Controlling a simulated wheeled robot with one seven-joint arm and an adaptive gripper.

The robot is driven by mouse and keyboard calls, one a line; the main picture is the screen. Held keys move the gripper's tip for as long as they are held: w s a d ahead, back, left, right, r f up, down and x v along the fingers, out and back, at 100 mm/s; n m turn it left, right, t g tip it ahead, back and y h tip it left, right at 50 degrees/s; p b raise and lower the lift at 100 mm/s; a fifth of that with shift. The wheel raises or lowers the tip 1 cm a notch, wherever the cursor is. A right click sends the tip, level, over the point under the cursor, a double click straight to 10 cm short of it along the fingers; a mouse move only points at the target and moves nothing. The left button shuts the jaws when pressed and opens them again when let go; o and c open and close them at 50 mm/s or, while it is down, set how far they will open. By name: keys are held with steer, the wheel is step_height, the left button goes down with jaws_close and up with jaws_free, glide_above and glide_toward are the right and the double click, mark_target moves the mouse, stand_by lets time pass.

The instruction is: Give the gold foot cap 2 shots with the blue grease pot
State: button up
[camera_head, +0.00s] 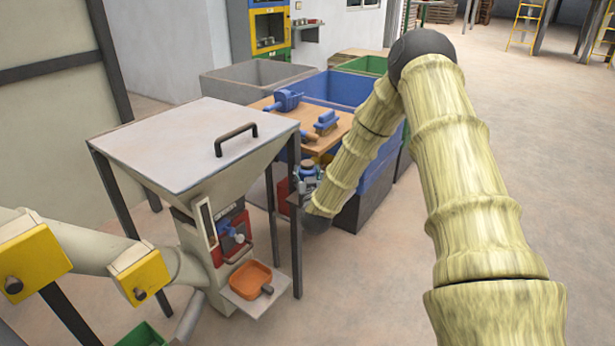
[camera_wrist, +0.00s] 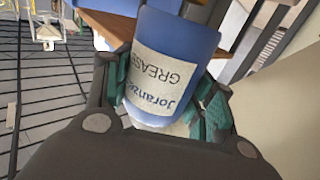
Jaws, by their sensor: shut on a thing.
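The blue grease pot (camera_wrist: 172,75) fills the middle of the wrist view, its white label reading GREASE upside down. My gripper (camera_wrist: 165,112) is shut around it with green-teal finger pads on both sides. In the head view a small blue part of the pot (camera_head: 307,165) shows at my gripper (camera_head: 308,182), beside the right leg of the hopper machine. Much of the gripper is hidden behind that leg and my arm. I cannot make out a gold foot cap in either view.
The hopper machine (camera_head: 190,140) has thin dark legs close to my gripper. An orange scoop (camera_head: 250,277) sits on its lower shelf. A wooden board (camera_head: 345,122) with a blue brush (camera_head: 326,122) lies across a blue bin (camera_head: 376,190). The floor at right is clear.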

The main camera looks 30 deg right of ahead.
mark_target(307, 163)
steer(key=shift+r, duration=0.1)
stand_by(0.3)
steer(key=shift+r+p, duration=1.65)
steer(key=shift+r, duration=0.8)
